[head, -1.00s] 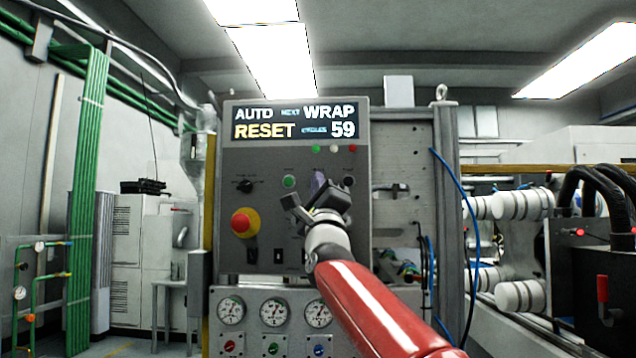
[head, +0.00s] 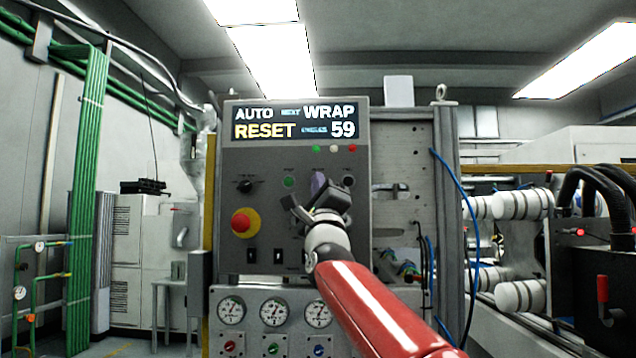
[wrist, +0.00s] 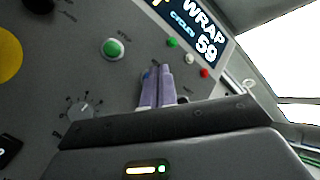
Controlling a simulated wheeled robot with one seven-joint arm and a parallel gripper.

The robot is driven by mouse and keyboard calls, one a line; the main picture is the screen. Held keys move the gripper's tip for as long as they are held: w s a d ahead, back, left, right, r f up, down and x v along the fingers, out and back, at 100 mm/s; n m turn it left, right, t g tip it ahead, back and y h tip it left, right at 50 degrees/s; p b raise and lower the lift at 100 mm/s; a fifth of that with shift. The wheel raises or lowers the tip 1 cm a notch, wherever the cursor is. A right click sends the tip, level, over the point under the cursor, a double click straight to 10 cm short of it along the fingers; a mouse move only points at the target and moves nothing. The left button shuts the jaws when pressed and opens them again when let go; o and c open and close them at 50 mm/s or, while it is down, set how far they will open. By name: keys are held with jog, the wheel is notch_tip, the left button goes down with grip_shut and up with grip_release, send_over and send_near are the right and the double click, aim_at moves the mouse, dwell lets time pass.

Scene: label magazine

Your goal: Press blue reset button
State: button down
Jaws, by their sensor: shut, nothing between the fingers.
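The grey control panel (head: 270,215) stands ahead with a lit display (head: 295,121) reading AUTO, WRAP, RESET and 59. My gripper (head: 318,182) is in front of the panel's upper right part. In the wrist view its two pale purple fingers (wrist: 158,72) are together and empty, their tips at or close to the panel face. A small bluish patch shows at the left fingertip; I cannot tell whether it is the blue reset button, which is otherwise hidden. Contact with the panel cannot be made out.
A green button (wrist: 112,48) is left of the fingers, with a rotary selector (wrist: 82,110) below it. A red emergency stop on yellow (head: 244,223) is at the panel's left. Gauges (head: 274,312) and small coloured knobs, one blue (head: 319,350), sit below. Rollers (head: 520,205) are at right.

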jog(key=shift+w, duration=0.1)
jog(key=shift+w, duration=0.35)
jog(key=shift+w, duration=0.4)
dwell(0.5)
dwell(0.3)
jog(key=shift+s+b, duration=0.5)
jog(key=shift+s, duration=0.3)
